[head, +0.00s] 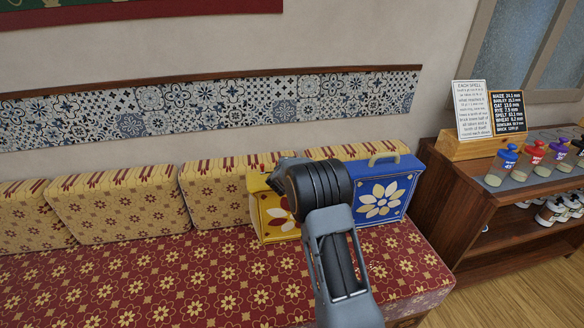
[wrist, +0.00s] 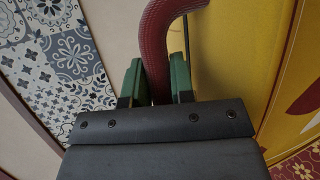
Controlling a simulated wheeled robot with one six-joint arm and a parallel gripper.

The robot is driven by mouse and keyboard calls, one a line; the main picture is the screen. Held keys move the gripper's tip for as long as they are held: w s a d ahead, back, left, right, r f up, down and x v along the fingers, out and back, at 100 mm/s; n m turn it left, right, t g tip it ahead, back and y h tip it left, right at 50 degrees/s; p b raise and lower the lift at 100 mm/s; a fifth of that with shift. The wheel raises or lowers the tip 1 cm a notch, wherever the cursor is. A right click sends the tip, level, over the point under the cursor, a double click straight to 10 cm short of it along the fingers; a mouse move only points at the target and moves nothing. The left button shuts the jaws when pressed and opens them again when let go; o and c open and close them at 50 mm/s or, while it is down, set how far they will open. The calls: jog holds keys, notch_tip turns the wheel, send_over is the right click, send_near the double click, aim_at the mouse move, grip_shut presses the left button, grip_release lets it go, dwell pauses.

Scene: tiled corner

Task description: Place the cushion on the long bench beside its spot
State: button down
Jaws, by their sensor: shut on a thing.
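A yellow block-shaped cushion (head: 268,219) with a large pale and dark-red flower stands upright at the bench's back, left of the blue one. Its yellow face (wrist: 228,55) and dark red handle (wrist: 160,45) fill much of the wrist view. My gripper (wrist: 157,78) is shut on that handle, one green finger on each side. In the head view my wrist hides the gripper and the cushion's upper right. A blue cushion (head: 395,189) with a white flower and yellow handle stands to its right. The long bench (head: 160,275) has a red flowered seat; whether the yellow cushion touches it is unclear.
Yellow patterned back cushions (head: 120,207) lean along the wall under a blue-and-white tile band (head: 215,108). A wooden shelf unit (head: 460,200) with jars (head: 500,165) and signs (head: 497,112) stands right of the bench. The seat's left and front are clear.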

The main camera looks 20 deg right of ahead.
jog(key=c, duration=1)
grip_release()
jog(key=shift+f, duration=0.1)
